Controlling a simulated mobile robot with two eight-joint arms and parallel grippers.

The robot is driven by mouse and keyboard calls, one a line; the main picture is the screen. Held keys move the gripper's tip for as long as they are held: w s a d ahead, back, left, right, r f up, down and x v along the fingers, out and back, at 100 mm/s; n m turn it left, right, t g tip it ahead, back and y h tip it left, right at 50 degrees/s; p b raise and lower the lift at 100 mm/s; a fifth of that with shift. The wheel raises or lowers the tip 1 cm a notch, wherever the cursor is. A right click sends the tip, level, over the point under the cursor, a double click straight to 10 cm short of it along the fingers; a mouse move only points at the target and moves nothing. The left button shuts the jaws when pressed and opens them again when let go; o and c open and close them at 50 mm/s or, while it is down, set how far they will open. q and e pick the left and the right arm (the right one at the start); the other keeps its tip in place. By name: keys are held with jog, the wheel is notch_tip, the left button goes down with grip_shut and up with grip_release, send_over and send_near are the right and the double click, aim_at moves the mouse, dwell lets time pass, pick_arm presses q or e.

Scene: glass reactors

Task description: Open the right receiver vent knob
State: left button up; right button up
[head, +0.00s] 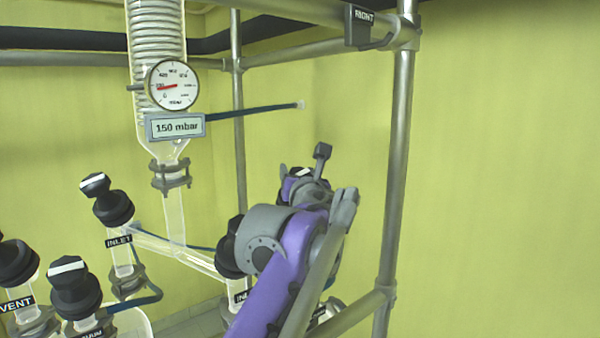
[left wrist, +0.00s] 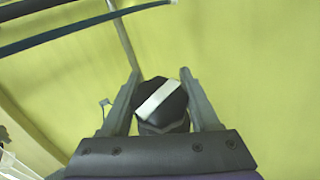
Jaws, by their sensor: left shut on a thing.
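In the left wrist view, a black knob (left wrist: 163,104) with a white bar set diagonally across its top sits between the two fingers of my left gripper (left wrist: 160,92). The gripper is shut on this knob. In the head view my left gripper (head: 305,183) is at the right side of the glassware, near the upright post. My own arm covers most of the knob there, and I cannot read its label. My right gripper is not in view.
An inlet knob (head: 113,208) and other black knobs (head: 74,287) stand at the left. A gauge (head: 172,86) and a 150 mbar display (head: 175,127) are on the glass column. A metal post (head: 397,150) stands close right of my gripper.

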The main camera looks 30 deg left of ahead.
pick_arm(q)
jog(key=n+g+y, duration=0.1)
jog(key=n, duration=0.1)
jog(key=n+g+y+p, duration=0.1)
jog(key=n+g+y, duration=0.1)
jog(key=n+g+y+p, duration=0.1)
jog(key=n+y, duration=0.1)
jog(key=shift+s+a+r+g, duration=0.25)
jog(key=shift+s+a+g, duration=0.05)
jog(key=shift+s+g, duration=0.1)
jog(key=shift+s+a+f+n+g+y, duration=0.1)
jog(key=shift+n+g+y, duration=0.2)
jog(key=shift+n+g, duration=0.75)
jog(key=shift+s+a+f+n+g+y+p, duration=0.15)
jog(key=shift+n+g+y+p, duration=0.1)
jog(key=shift+n+g, duration=0.5)
jog(key=shift+s+r+n+g+y+p, duration=0.15)
jog(key=shift+n+g+y, duration=0.1)
jog(key=shift+n+g, duration=0.45)
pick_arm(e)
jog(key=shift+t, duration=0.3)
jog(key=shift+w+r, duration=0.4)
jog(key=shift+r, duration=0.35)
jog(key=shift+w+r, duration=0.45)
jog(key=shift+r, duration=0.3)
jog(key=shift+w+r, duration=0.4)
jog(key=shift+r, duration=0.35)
pick_arm(q)
jog(key=shift+n, duration=0.3)
